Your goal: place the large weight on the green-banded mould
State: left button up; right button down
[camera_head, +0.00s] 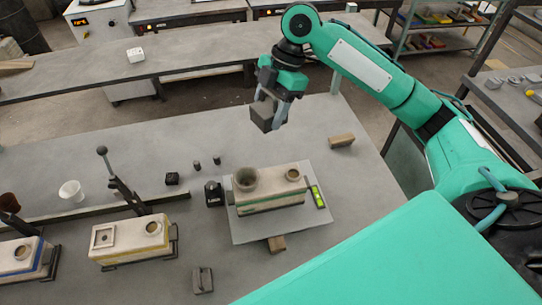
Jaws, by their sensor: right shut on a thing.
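The green-banded mould (270,197) is a beige block with a green stripe, sitting on a light grey plate (243,232) on the table. It has a round cup at its left end and a smaller round opening at its right. My right gripper (271,103) is shut on a dark grey block, the large weight (263,117), and holds it in the air beyond the mould, apart from it. My left gripper is out of view.
A yellow-banded mould (130,241) and a blue-banded mould (20,262) stand to the left. A green level (318,197) lies right of the green-banded mould. A wooden block (341,140), small dark weights (172,178) and a white cup (71,191) stand around. The table's far middle is clear.

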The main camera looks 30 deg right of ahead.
notch_tip(320, 180, down, 19)
jog(key=p, duration=0.4)
jog(key=shift+f+p, duration=0.2)
jog(key=shift+p, duration=0.2)
jog(key=c, duration=0.5)
grip_release()
jog(key=shift+s+f, duration=0.1)
jog(key=shift+f, duration=0.1)
jog(key=shift+r, duration=0.15)
